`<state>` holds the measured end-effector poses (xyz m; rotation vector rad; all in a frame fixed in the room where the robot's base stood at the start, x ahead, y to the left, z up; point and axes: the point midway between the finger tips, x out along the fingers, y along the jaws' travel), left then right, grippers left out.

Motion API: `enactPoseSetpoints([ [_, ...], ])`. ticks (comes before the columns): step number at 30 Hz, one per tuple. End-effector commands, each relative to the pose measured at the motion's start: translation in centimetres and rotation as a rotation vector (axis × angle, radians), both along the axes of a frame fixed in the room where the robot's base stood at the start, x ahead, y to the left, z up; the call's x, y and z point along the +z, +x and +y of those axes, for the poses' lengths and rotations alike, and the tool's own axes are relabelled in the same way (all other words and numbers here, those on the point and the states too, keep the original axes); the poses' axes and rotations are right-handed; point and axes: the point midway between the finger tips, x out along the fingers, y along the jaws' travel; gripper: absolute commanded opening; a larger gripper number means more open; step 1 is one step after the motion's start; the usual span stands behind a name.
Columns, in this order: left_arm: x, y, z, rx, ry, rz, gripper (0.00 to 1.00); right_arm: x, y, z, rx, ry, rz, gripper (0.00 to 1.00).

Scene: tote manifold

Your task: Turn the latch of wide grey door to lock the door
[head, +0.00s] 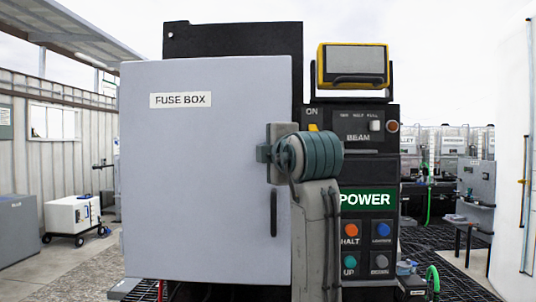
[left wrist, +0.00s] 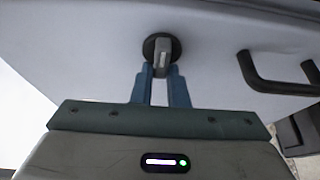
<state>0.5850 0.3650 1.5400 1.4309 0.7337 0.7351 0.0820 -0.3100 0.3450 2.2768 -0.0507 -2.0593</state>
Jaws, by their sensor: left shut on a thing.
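The wide grey door (head: 205,190), labelled FUSE BOX, stands across the front of a black cabinet (head: 235,38) and looks closed or nearly so. Its latch is hidden behind my gripper in the head view. In the left wrist view the latch (left wrist: 162,56) is a small grey lever on a round black base, pointing up and down in the picture. My left gripper (left wrist: 162,78) is shut on the latch, with a blue finger on each side of it. In the head view my left gripper (head: 264,153) is at the door's right side. My right gripper is not in view.
A black bar handle (head: 273,213) is on the door below the latch. A control panel with a POWER sign (head: 365,198) and several buttons stands close to the right of my arm. A yellow-framed lamp (head: 353,66) is above it.

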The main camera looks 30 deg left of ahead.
Motion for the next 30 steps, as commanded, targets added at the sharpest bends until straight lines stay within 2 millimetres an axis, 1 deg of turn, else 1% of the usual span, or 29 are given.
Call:
enactPoseSetpoints([
  [11,-0.1,0.0,0.0,0.0,-0.005,-0.001,0.0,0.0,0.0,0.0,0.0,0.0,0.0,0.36],
  [12,-0.1,0.0,0.0,0.0,-0.005,-0.001,0.21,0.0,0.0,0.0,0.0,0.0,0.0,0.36],
  [14,-0.1,0.0,0.0,0.0,-0.004,-0.002,0.33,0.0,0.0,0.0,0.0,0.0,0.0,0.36],
  [15,-0.1,0.0,0.0,0.0,-0.004,-0.002,0.35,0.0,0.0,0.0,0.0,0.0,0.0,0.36],
  [24,-0.1,-0.1,-0.2,-0.001,-0.003,-0.003,0.35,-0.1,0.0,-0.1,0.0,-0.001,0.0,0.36],
  [26,-0.1,-0.3,-0.5,-0.003,-0.004,-0.003,0.35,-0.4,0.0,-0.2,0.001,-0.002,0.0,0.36],
  [30,-0.3,-1.3,-2.0,-0.006,-0.005,-0.005,0.35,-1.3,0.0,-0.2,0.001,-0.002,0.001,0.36],
])
